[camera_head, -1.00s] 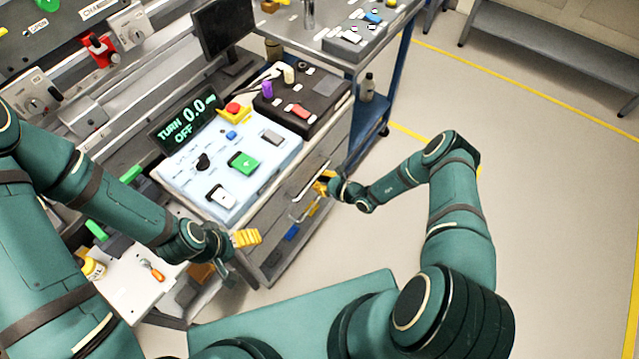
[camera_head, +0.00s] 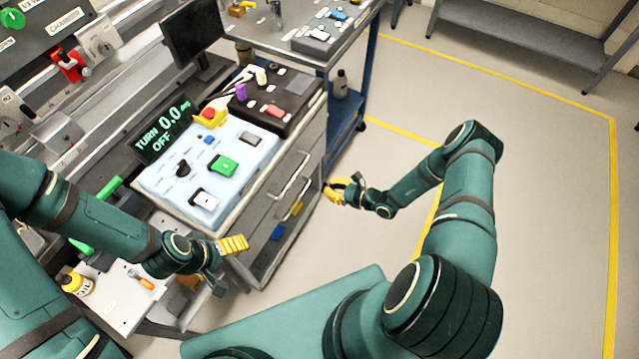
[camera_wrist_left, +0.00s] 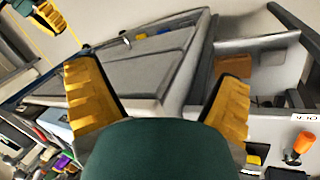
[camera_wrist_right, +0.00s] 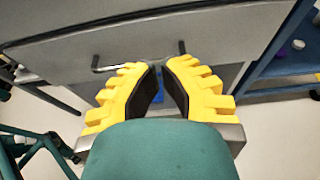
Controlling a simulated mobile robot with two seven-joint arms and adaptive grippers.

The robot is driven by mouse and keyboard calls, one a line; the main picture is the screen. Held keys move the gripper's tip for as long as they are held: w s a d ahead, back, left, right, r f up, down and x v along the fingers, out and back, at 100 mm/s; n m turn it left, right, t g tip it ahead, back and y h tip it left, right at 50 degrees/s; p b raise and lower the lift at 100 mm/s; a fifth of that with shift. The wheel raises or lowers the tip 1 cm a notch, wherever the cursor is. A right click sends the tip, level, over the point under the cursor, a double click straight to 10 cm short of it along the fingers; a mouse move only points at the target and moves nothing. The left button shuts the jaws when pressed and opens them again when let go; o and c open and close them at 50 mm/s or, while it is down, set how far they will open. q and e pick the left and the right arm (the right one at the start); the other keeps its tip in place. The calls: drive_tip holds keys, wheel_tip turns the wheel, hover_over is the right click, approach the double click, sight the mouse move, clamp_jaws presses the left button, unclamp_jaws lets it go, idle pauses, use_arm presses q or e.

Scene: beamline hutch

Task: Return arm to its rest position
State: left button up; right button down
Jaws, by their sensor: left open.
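My right gripper (camera_head: 341,191) is at the end of my right arm, in front of and to the right of the drawer cabinet (camera_head: 312,142), apart from its handles. In the right wrist view its yellow fingers (camera_wrist_right: 160,68) lean together with a narrow gap at the tips and hold nothing visible. Behind the tips is a drawer handle (camera_wrist_right: 97,65); the head view shows the upper handle (camera_head: 291,178) clear of the fingers. My left gripper (camera_head: 236,258) is low at the left, beside the cabinet's near corner. In the left wrist view its fingers (camera_wrist_left: 165,95) are wide apart and empty.
A blue-framed cart (camera_head: 346,122) stands behind. The floor at right (camera_head: 540,200) is clear.

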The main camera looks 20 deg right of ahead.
drive_tip(key=shift+s+d+r, duration=0.1)
drive_tip(key=shift+s+d, duration=0.25)
drive_tip(key=shift+s, duration=0.05)
drive_tip(key=s+a+r+n+g, duration=0.3)
drive_tip(key=s+a+n+g, duration=0.3)
drive_tip(key=n, duration=0.1)
drive_tip(key=s+a+r+n+g, duration=0.3)
drive_tip(key=s+a+n+g, duration=0.3)
drive_tip(key=s+a+n, duration=0.1)
wheel_tip(320, 180, up, 10)
drive_tip(key=s+a+n+t+h, duration=0.1)
drive_tip(key=n+h, duration=0.4)
drive_tip(key=n, duration=0.7)
drive_tip(key=shift+s+a+t, duration=0.4)
drive_tip(key=shift+a+t, duration=0.2)
drive_tip(key=shift+a, duration=0.25)
